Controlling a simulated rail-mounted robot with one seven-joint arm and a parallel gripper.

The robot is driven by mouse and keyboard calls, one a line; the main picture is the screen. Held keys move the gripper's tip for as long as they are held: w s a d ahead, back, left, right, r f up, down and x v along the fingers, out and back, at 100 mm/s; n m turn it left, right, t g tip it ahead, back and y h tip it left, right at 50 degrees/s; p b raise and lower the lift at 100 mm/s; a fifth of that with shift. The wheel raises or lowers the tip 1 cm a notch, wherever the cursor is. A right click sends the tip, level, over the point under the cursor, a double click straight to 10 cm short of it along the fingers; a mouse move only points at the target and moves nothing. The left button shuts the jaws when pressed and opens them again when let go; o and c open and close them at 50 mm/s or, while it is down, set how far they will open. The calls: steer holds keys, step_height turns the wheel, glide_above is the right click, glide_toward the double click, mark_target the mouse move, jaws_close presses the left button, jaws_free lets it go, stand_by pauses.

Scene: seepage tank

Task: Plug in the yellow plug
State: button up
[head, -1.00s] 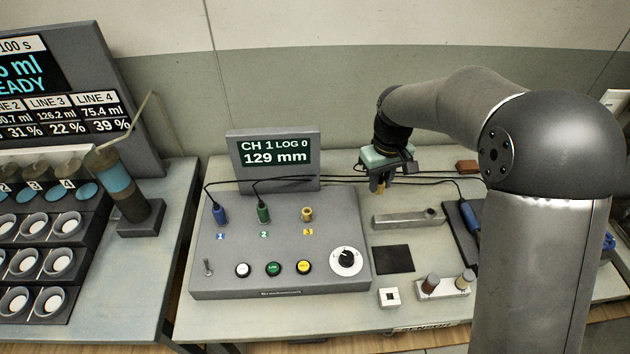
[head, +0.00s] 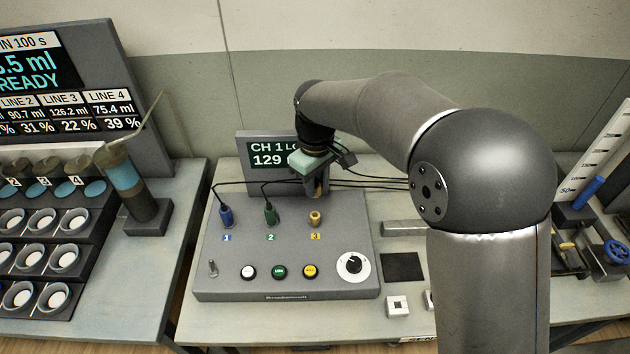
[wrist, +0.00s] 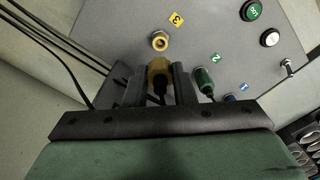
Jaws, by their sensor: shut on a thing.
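My gripper (head: 318,186) is above the back part of the grey console, behind the yellow socket marked 3 (head: 315,218). In the wrist view its fingers (wrist: 158,88) are shut on the yellow plug (wrist: 158,70), whose dark rear end shows between them. The plug is apart from the empty yellow socket, which also shows in the wrist view (wrist: 160,41). In the head view the plug is mostly hidden by the gripper. The blue plug (head: 225,215) and green plug (head: 270,213) stand in sockets 1 and 2.
Black cables (head: 375,181) run behind the gripper to the right. The display (head: 258,150) stands behind the console (head: 210,285), partly covered by my gripper. Buttons, a toggle switch (head: 212,268) and a dial (head: 353,265) are at the console's front. A cup rack (head: 40,255) stands left.

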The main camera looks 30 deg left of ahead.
mark_target(317, 180)
steer(key=shift+f+b, duration=1.75)
steer(key=shift+f, duration=1.15)
steer(key=shift+f+b, duration=0.75)
steer(key=shift+f, duration=0.45)
steer(key=o, duration=1)
steer(key=shift+o, duration=0.2)
steer(key=shift+r, duration=0.1)
step_height(317, 180, up, 17)
steer(key=shift+r+b, duration=0.15)
steer(key=shift+b, duration=0.4)
steer(key=shift+d, duration=0.1)
